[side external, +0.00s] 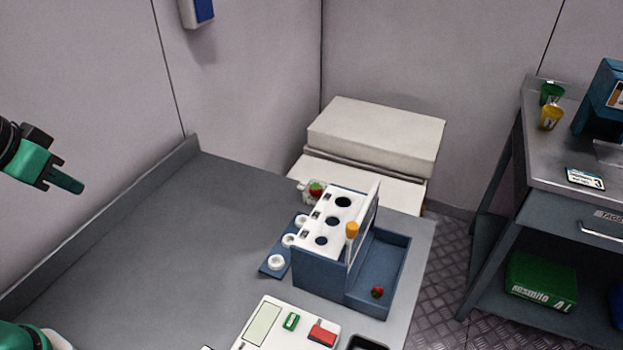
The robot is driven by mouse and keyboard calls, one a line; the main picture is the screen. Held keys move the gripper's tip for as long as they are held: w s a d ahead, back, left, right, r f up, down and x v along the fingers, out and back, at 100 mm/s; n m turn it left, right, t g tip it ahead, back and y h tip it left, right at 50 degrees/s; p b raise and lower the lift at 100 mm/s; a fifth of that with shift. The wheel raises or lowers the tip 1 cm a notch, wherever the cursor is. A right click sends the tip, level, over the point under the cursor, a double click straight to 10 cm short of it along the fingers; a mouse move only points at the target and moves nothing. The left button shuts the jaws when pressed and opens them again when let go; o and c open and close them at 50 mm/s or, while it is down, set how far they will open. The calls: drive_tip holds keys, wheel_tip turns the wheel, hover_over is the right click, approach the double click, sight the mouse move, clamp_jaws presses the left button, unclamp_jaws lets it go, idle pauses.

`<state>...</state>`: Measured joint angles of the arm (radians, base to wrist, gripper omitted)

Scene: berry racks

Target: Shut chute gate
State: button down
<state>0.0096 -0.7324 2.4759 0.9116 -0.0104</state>
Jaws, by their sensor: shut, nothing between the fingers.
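A blue rack (318,278) with a white sloped top (312,234) stands on the grey table. The top has three dark round holes. A thin white upright panel (372,205) with an orange knob (352,229) stands between this top and a blue open tray (392,270); it looks like the chute gate, but I cannot tell how far it is open. A red berry (377,292) lies in the tray. My gripper (68,183) is at the far left, shut and empty, raised well away from the rack.
Small white round cups (276,262) sit on a blue strip left of the rack. Another red berry (316,189) is behind it. The table's left half is clear.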

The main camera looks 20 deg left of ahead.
drive_tip(key=w+d+r+g+h, duration=0.1)
drive_tip(key=w+d+r+g, duration=0.2)
drive_tip(key=w+d+r, duration=1.05)
drive_tip(key=g+y, duration=0.1)
drive_tip(key=g, duration=0.2)
hover_over(350, 225)
wheel_tip(350, 225, down, 4)
drive_tip(key=shift+f, duration=0.15)
drive_tip(key=shift+f, duration=0.2)
drive_tip(key=shift+f, duration=6.8)
